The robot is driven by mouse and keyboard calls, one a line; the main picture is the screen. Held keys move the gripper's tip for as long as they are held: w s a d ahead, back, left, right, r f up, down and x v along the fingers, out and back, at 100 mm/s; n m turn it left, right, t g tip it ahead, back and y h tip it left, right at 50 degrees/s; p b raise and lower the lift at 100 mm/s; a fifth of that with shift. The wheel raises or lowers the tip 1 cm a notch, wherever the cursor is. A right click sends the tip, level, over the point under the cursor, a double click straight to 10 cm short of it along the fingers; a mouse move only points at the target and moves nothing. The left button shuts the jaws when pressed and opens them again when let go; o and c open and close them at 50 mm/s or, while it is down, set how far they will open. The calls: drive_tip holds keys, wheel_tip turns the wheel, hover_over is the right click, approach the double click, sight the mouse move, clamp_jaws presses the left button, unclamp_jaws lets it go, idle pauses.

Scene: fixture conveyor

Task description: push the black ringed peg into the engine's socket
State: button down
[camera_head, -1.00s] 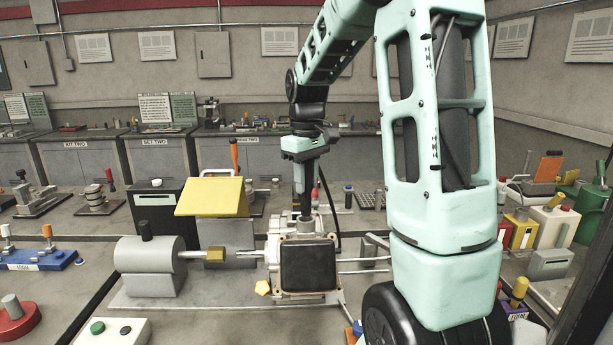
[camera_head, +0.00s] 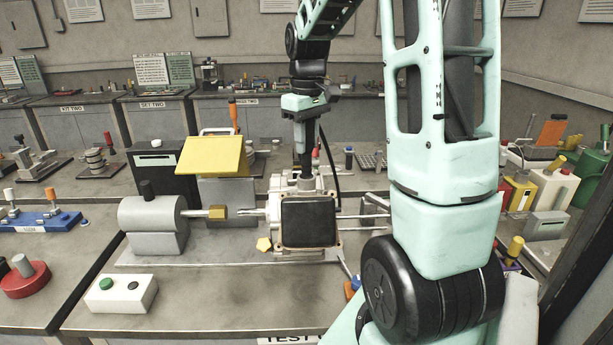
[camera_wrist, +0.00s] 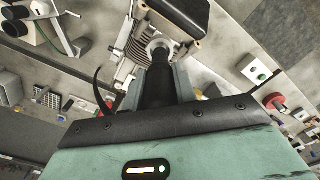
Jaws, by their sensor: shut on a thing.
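The engine (camera_head: 275,207), a pale metal block with a black square front cover, stands on the bench in the middle of the head view; its finned body (camera_wrist: 135,45) shows in the wrist view. My gripper (camera_head: 304,145) is above it, pointing down, with its fingers (camera_wrist: 160,88) shut on the black peg (camera_wrist: 158,90). The peg is upright, and its lower end meets the pale round socket (camera_wrist: 160,47) on the engine's top. How deep it sits cannot be told. Its rings are not clear, and the fingers hide part of it.
Left of the engine are a grey cylinder unit (camera_head: 152,230) with a brass-tipped rod (camera_head: 218,212) and a tilted yellow panel (camera_head: 212,156).

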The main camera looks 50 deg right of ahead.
sight(307, 151)
drive_tip(key=shift+f+b, duration=0.7)
drive_tip(key=shift+f, duration=0.6)
drive_tip(key=shift+f, duration=0.35)
idle(0.4)
drive_tip(key=c, duration=1)
unclamp_jaws()
drive_tip(key=shift+c, duration=0.2)
drive_tip(key=shift+r, duration=0.1)
wheel_tip(307, 151, up, 17)
drive_tip(key=shift+r+b, duration=0.1)
drive_tip(key=shift+b, duration=1.15)
